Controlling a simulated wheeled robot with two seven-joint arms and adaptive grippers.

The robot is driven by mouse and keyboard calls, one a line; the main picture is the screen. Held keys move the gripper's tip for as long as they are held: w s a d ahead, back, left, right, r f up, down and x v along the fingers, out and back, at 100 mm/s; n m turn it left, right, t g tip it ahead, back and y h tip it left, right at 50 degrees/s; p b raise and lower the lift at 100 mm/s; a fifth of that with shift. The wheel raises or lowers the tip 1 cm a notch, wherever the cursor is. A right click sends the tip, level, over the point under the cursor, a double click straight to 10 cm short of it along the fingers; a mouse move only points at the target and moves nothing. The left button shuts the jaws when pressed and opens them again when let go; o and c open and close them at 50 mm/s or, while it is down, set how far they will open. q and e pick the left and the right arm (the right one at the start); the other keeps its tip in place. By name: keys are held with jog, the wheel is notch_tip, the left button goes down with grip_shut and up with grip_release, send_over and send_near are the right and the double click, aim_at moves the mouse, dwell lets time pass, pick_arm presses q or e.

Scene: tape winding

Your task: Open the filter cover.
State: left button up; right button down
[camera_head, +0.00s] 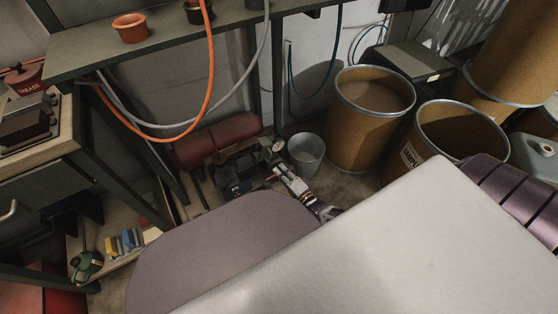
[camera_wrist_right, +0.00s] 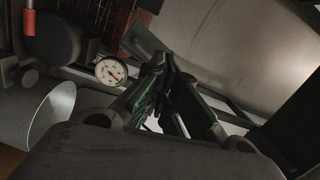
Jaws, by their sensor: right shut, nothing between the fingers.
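A compressor with a red tank (camera_head: 215,140) and dark machinery (camera_head: 235,172) stands on the floor below the bench. My right gripper (camera_head: 278,171) is at the right side of this machinery, its fingers shut and empty. In the right wrist view, my gripper fingers (camera_wrist_right: 163,82) are close together in the middle. A round white pressure gauge (camera_wrist_right: 110,71) shows just left of them. A dark rounded part (camera_wrist_right: 52,38) lies at upper left, apart from the fingers. I cannot tell for sure which part is the filter cover. My left gripper is not in view.
A grey bucket (camera_head: 306,156) stands close right of my right gripper. Large brown drums (camera_head: 368,125) stand behind it. An orange hose (camera_head: 210,75) hangs from the bench (camera_head: 180,45) above the compressor. Boxes and tools (camera_head: 125,243) lie on a low shelf at left.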

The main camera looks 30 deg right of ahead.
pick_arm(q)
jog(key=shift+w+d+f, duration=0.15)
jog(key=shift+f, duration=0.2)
pick_arm(e)
jog(key=s+d+f+m+h, duration=0.2)
jog(key=d+f+m+h, duration=0.1)
jog(key=d+m, duration=0.3)
jog(key=shift+m+h, duration=0.4)
jog(key=shift+m, duration=0.4)
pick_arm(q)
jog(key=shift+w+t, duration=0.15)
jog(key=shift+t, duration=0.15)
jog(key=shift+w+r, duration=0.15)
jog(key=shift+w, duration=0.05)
pick_arm(e)
jog(key=shift+w, duration=0.15)
